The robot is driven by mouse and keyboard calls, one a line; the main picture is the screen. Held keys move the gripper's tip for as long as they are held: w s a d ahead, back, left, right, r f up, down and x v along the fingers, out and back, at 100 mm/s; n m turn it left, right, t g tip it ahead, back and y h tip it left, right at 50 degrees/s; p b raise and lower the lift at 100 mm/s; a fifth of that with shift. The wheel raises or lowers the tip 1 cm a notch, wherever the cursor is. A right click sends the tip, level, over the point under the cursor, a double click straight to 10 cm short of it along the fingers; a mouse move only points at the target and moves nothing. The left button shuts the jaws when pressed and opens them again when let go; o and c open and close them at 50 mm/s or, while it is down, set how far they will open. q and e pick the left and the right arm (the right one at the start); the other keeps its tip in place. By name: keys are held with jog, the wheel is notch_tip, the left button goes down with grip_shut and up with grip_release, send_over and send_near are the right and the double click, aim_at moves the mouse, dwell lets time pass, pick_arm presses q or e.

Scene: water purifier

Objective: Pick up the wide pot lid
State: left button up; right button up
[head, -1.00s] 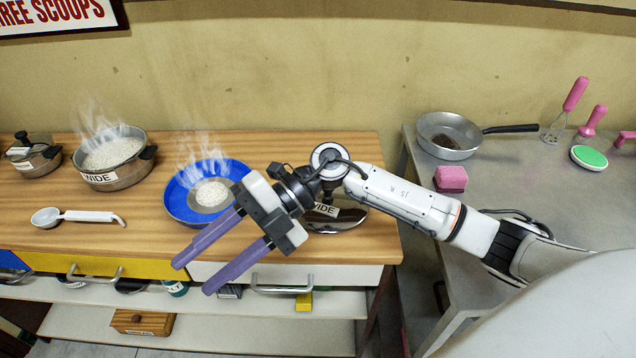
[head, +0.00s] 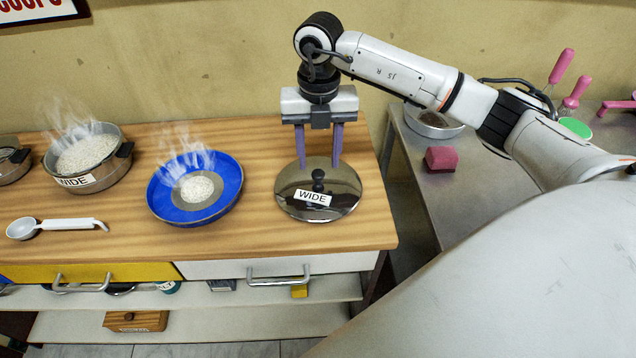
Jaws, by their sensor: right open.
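The wide pot lid (head: 338,199) is a shiny round metal lid with a black knob (head: 318,180) and a "WIDE" label. It lies on the right part of the wooden counter. My right gripper (head: 319,165) is open and points down, its two purple fingers apart above and just behind the knob in the picture. Nothing is between the fingers. I cannot tell the exact height of the fingertips over the lid. My left gripper is not in view.
A blue bowl (head: 228,189) of steaming white grains stands left of the lid. A steaming pot (head: 113,169) labelled "WIDE" and a measuring scoop (head: 22,229) are further left. A grey table (head: 415,185) with a pink sponge (head: 440,159) is at the right.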

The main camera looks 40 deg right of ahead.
aim_at(318, 173)
notch_tip(318, 173, down, 4)
jog(key=shift+f+p, duration=0.25)
jog(key=shift+p, duration=0.05)
jog(key=shift+c, duration=0.4)
grip_shut()
jog(key=shift+r, duration=0.15)
